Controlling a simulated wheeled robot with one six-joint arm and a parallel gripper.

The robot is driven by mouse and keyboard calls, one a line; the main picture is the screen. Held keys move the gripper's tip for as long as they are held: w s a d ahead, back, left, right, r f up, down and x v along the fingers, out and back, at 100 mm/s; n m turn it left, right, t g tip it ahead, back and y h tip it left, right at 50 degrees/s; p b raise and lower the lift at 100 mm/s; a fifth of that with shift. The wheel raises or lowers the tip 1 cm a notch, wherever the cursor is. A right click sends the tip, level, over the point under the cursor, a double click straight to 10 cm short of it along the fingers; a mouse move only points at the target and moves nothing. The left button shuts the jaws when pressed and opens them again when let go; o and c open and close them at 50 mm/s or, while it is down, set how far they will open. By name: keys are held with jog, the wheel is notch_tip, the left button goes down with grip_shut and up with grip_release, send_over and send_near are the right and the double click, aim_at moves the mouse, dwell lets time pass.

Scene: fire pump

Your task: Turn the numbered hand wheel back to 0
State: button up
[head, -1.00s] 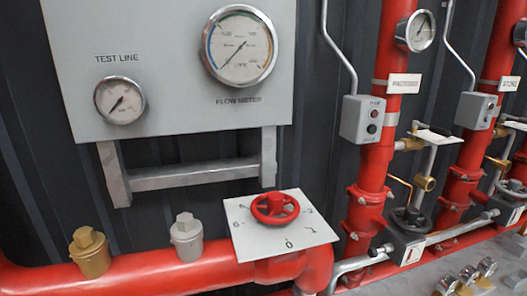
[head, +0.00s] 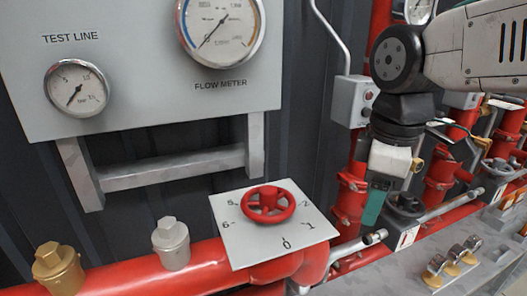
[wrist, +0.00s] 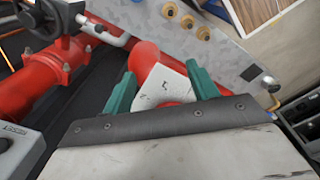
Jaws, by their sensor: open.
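The red hand wheel (head: 267,204) sits on a white numbered plate (head: 240,246) above the red pipe in the head view. The figures 0, 1, 2, 5 and 6 can be read around the wheel, with 0 at the front edge. I cannot make out a pointer on the wheel. My gripper (head: 374,205) hangs to the right of the plate, apart from the wheel, with green fingers pointing down. In the wrist view my gripper (wrist: 160,88) has its two green fingers spread, with the plate (wrist: 160,82) and a bit of red wheel (wrist: 172,103) showing beyond and between them.
A flow meter gauge (head: 221,30) and a test line gauge (head: 76,89) are on the grey panel behind. A brass cap (head: 61,268) and a silver cap (head: 171,245) stand on the pipe at left. Red risers and valves crowd the right.

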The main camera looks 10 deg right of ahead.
jog(key=w+a+r+n, duration=0.2)
jog(key=w+a+n, duration=0.65)
jog(key=n, duration=0.95)
send_over(268, 190)
jog(key=shift+d+r+g, duration=0.15)
jog(key=shift+g, duration=0.25)
jog(key=shift+f, duration=0.2)
notch_tip(268, 190, down, 7)
jog(key=shift+f, duration=0.15)
